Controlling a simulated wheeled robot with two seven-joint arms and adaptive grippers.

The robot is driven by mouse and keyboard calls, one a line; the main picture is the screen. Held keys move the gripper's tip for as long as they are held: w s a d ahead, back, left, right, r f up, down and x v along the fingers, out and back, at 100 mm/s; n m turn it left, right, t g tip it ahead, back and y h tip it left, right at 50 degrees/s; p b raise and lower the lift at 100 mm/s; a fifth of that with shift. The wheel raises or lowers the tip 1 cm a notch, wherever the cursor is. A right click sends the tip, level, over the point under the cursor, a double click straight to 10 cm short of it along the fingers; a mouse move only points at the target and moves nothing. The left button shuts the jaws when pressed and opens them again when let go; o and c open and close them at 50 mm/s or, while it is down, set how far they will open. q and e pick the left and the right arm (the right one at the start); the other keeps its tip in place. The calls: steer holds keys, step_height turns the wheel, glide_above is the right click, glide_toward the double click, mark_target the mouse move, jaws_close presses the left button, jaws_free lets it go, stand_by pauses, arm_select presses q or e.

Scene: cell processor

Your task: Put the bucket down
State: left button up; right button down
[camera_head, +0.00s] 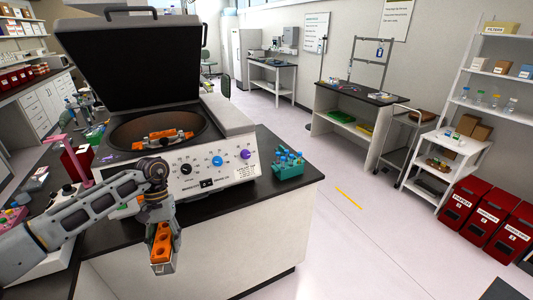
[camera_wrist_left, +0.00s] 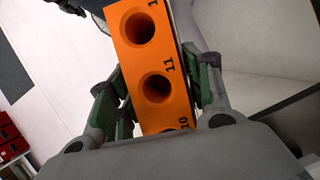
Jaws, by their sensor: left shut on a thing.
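My left gripper (camera_head: 163,262) is shut on an orange bucket (camera_head: 161,243). The bucket hangs in front of the bench, beyond its front edge. In the left wrist view the bucket (camera_wrist_left: 150,60) is an orange block with round holes and the numbers 11 and 10, between the green-padded fingers of the gripper (camera_wrist_left: 157,95). The centrifuge (camera_head: 210,170) stands on the bench with its dark lid (camera_head: 130,62) raised. Inside its round bowl sit orange buckets (camera_head: 170,135) on the rotor. My right gripper is in neither view.
The black bench top (camera_head: 290,194) has a bare strip in front of the centrifuge. A teal rack (camera_head: 289,168) with blue-capped tubes stands at its right. Pink and white items crowd the left. Open floor (camera_head: 350,235) lies to the right.

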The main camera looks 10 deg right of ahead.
mark_target(168, 273)
arm_select(q)
steer(key=shift+a+b+x, duration=0.15)
steer(key=shift+b+x, duration=0.05)
steer(key=shift+x, duration=1.55)
steer(key=shift+a+b+x, duration=0.15)
steer(key=shift+a+x, duration=0.05)
steer(key=shift+x, duration=1.55)
steer(key=shift+a+b+x, duration=0.15)
steer(key=shift+b+x, duration=0.05)
steer(key=shift+x, duration=1.55)
